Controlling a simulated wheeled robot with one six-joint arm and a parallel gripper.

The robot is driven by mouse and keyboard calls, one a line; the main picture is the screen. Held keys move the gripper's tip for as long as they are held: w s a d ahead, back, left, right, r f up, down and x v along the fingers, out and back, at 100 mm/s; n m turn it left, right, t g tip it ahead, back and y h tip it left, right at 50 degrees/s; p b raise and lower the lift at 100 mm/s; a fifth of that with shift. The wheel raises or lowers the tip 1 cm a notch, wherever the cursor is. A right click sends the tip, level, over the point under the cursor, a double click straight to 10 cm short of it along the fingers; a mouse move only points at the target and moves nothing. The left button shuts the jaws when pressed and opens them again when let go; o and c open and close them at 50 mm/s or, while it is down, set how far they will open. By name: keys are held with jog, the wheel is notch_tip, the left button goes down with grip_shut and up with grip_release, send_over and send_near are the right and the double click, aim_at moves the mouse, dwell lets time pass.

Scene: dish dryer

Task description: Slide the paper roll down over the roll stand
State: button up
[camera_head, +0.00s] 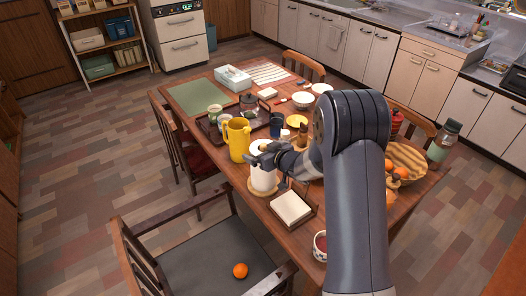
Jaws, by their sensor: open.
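The white paper roll (263,178) stands upright near the table's front left edge. The round wooden base of the roll stand (252,187) shows around the roll's foot, and the roll appears to sit over it. The stand's post is hidden. My gripper (263,158) is at the upper part of the roll, with its open fingers by the roll's top. Whether the fingers touch the roll is too small to tell. My arm comes in from the right and covers part of the table.
A yellow pitcher (237,139) stands close left of the roll. A napkin holder (291,207) is close to its right. Cups on a tray, bowls and orange fruit (400,172) crowd the table. A chair (203,258) with an orange (240,270) stands in front.

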jog(key=v, duration=1.1)
jog(key=shift+w+f, duration=0.1)
jog(key=shift+w, duration=0.05)
jog(key=x, duration=1)
jog(key=shift+w+a, duration=0.25)
